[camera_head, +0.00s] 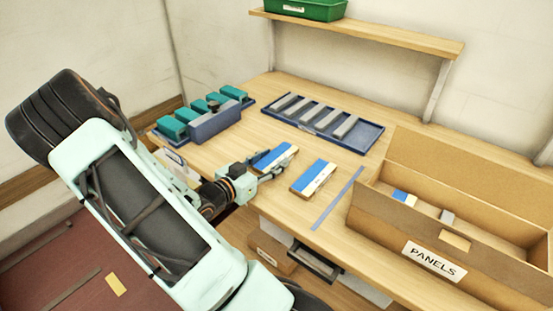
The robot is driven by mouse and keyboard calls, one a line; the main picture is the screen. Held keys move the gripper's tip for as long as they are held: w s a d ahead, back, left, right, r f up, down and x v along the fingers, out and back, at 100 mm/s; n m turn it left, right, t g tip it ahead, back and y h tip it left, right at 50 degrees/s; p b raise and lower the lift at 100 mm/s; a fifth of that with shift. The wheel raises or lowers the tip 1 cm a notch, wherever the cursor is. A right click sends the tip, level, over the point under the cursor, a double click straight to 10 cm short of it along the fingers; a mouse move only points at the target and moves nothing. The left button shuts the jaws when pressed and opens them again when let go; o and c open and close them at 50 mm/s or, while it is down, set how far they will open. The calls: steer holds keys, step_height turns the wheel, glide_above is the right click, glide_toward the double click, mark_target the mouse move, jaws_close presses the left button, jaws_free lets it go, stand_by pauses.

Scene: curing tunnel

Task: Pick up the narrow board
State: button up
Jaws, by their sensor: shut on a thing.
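Two boards with blue and white tops lie on the wooden bench. The left one, which I take as the narrow board (279,153), is at my gripper (270,165). My gripper reaches in from the left and is shut on this board, with its fingers along the near side. The near part of this board is partly hidden by the fingers. The board looks level and at bench height; I cannot tell whether it is clear of the surface. The other blue and white board (313,177) lies just to the right, apart from my gripper.
A blue tray (371,141) with several grey bars lies behind. A blue rack (213,122) with teal blocks stands at the left. A thin blue strip (337,197) lies before an open PANELS carton (385,218) at right. A shelf (400,39) with a green bin (312,9) hangs above.

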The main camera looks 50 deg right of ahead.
mark_target(272, 162)
steer(key=shift+c, duration=0.9)
steer(key=shift+r, duration=0.1)
steer(key=shift+r, duration=0.4)
steer(key=r, duration=0.2)
steer(key=r+p, duration=0.1)
steer(key=shift+s+a+r, duration=0.1)
steer(key=shift+s+a, duration=0.1)
steer(key=shift+s, duration=0.1)
steer(key=s+a+r+p, duration=0.5)
steer(key=s+r+p, duration=0.4)
steer(key=p, duration=0.9)
steer(key=s, duration=0.3)
steer(key=shift+a, duration=0.4)
steer(key=shift+w+f, duration=0.1)
